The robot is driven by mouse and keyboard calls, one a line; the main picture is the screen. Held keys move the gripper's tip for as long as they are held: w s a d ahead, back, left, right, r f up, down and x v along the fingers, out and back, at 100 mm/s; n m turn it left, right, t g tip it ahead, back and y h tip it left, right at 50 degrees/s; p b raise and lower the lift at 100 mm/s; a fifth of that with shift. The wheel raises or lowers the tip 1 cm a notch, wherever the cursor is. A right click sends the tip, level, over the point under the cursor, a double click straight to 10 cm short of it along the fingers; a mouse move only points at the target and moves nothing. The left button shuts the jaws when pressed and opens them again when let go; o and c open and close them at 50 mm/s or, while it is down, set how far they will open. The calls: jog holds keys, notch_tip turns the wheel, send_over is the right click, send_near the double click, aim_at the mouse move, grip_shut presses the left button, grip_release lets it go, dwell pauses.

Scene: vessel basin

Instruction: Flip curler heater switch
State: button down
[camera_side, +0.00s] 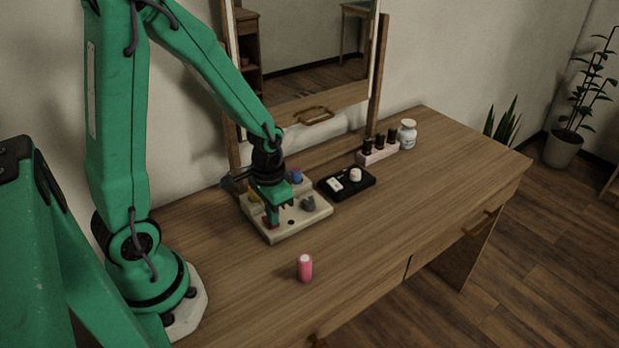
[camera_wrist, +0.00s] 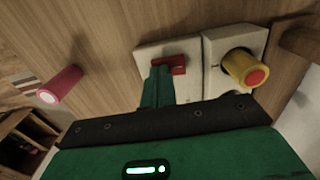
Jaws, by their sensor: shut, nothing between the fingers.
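A cream control panel (camera_side: 300,221) lies on the desk. It carries a red switch (camera_side: 267,225), which also shows in the wrist view (camera_wrist: 178,64). My gripper (camera_side: 273,217) is shut and empty, pointing down over the panel. In the wrist view its green fingers (camera_wrist: 157,78) end right at the left part of the red switch and hide some of it. I cannot tell whether they touch it, or which way the switch is set.
A yellow button with a red top (camera_wrist: 246,70) stands close beside the switch. The panel also has a blue knob (camera_side: 296,176) and a grey knob (camera_side: 309,203). A pink curler (camera_side: 305,268) stands in front.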

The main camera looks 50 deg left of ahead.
notch_tip(320, 180, up, 7)
dwell(1.3)
jog(key=s+d+r+t, duration=0.2)
jog(key=s+r, duration=0.1)
jog(key=r, duration=0.4)
jog(key=s+d+r+t, duration=0.2)
jog(key=r+t, duration=0.1)
jog(key=r, duration=0.4)
jog(key=shift+s+d+r+t, duration=0.15)
jog(key=shift+s+d+t, duration=0.15)
jog(key=shift+s, duration=0.1)
dwell(1.0)
